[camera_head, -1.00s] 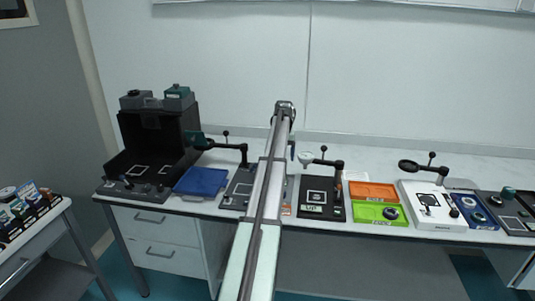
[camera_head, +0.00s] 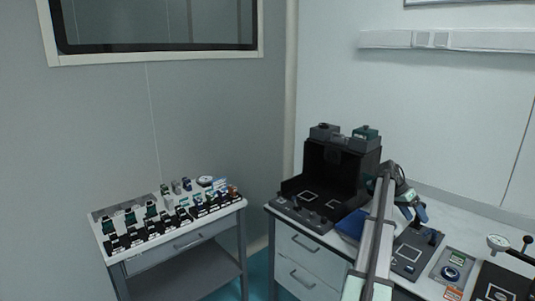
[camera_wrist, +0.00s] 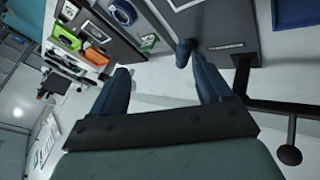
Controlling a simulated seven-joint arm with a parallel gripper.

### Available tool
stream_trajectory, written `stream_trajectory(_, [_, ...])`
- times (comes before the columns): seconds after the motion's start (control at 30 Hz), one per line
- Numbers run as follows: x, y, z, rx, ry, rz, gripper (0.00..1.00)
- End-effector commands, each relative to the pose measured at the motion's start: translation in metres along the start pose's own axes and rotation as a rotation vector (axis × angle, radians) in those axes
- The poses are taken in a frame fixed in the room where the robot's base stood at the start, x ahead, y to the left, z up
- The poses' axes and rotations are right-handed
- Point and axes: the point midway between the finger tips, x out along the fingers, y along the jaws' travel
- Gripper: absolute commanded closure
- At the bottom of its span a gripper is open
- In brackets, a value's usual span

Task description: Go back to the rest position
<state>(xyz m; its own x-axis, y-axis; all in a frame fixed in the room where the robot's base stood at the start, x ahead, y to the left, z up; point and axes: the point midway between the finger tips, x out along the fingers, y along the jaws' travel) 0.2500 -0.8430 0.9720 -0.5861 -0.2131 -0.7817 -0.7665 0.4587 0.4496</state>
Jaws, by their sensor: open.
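My gripper (camera_head: 420,213) is above the bench at the right of the head view, at the end of my arm, over the area beside the blue tray (camera_head: 352,224). In the wrist view my gripper (camera_wrist: 160,78) shows two blue fingers spread well apart, with nothing between them. A dark plate (camera_wrist: 215,25) with a dark knob lies beyond the fingertips. My arm hides part of the bench and the blue tray in the head view.
A black open-fronted instrument (camera_head: 325,172) stands at the bench's left end. A separate trolley (camera_head: 160,252) at left carries several small parts. Green (camera_wrist: 66,35) and orange (camera_wrist: 96,57) trays show in the wrist view.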

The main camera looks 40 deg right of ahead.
Motion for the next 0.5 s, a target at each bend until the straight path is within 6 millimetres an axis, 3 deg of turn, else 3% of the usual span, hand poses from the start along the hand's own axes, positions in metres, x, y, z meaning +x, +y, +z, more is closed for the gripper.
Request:
stream_trajectory(0.37, [-0.115,-0.045,0.077,0.278,0.432,0.100,0.22])
stream_trajectory(0.5, [-0.143,-0.070,0.126,0.299,0.553,0.072,0.22])
